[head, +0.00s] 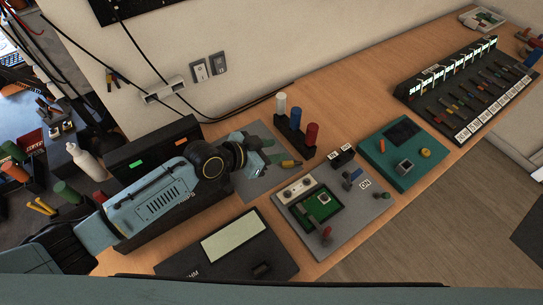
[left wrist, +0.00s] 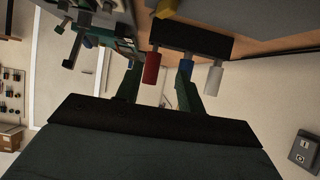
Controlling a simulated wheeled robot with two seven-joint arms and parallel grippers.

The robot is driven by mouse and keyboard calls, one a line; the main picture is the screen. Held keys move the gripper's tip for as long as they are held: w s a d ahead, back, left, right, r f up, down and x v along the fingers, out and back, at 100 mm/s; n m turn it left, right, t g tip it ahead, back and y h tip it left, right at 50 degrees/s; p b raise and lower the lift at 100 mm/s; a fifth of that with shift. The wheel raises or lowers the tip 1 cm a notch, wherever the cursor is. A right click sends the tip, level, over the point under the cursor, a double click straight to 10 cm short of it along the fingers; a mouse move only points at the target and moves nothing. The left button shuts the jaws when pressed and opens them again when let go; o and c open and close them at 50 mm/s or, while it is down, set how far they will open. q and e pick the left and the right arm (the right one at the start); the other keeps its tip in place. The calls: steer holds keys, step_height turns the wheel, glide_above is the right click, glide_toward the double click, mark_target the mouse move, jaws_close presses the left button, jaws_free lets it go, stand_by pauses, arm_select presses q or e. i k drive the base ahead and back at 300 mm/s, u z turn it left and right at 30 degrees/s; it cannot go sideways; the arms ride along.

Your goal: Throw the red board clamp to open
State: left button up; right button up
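The red board clamp (head: 326,234) is a small red-tipped handle at the front edge of a grey fixture plate (head: 365,207) in the head view. A green circuit board (head: 321,204) sits in a dark frame beside it. Whether the clamp is shut is too small to tell. My left gripper (head: 268,155) is left of and behind the fixture, over a grey mat. In the left wrist view its fingers (left wrist: 158,78) stand apart with nothing visibly gripped. My right gripper is not in view.
White, blue and red cylinders (head: 312,134) stand in a black holder close to my left gripper. A blue lever (head: 352,175) by an ON label is on the fixture. A teal box (head: 402,155) is to the right, a dark panel with a screen (head: 234,237) in front.

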mark_target(325, 233)
steer(key=k, duration=2)
